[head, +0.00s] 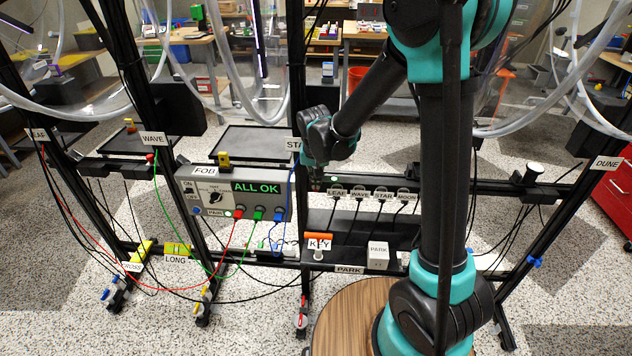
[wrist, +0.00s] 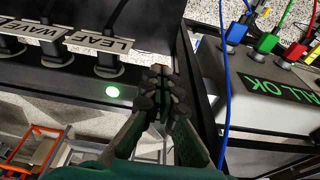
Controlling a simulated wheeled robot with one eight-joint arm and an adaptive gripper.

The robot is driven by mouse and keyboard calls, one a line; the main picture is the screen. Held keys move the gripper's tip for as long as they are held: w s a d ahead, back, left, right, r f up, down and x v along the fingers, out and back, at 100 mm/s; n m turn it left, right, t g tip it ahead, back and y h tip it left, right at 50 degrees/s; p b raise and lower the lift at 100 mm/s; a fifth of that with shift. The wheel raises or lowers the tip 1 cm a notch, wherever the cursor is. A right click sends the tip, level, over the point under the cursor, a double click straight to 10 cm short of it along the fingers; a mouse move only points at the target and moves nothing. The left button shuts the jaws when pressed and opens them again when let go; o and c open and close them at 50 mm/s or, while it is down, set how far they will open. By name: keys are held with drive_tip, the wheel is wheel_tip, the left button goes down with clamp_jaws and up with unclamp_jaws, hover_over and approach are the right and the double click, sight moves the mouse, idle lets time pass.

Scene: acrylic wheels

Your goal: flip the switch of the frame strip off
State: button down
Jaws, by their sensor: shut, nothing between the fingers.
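The frame strip (head: 455,188) is a dark bar on the black frame, with plugs tagged LEAF, WAVE, STAR and MOON in a row. In the wrist view its LEAF tag (wrist: 104,42) and WAVE tag (wrist: 48,42) show. A green lamp (wrist: 112,92) glows near the strip's end; it also shows in the head view (head: 333,179). My gripper (wrist: 160,72) is shut and empty, its fingertips close to that end, past the LEAF plug. I cannot make out the switch; the fingers may hide it. Whether they touch the strip is unclear.
A grey box (head: 262,207) with an ALL OK display and coloured plugs stands just left of the strip's end. Cables hang below the strip.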

drive_tip(key=shift+s+f+t, duration=0.25)
drive_tip(key=shift+s+t, duration=0.1)
drive_tip(key=shift+t, duration=0.45)
drive_tip(key=shift+s+f+t, duration=0.4)
drive_tip(key=shift+s+f, duration=0.3)
drive_tip(key=shift+f, duration=0.3)
drive_tip(key=shift+r, duration=0.1)
drive_tip(key=shift+r, duration=0.75)
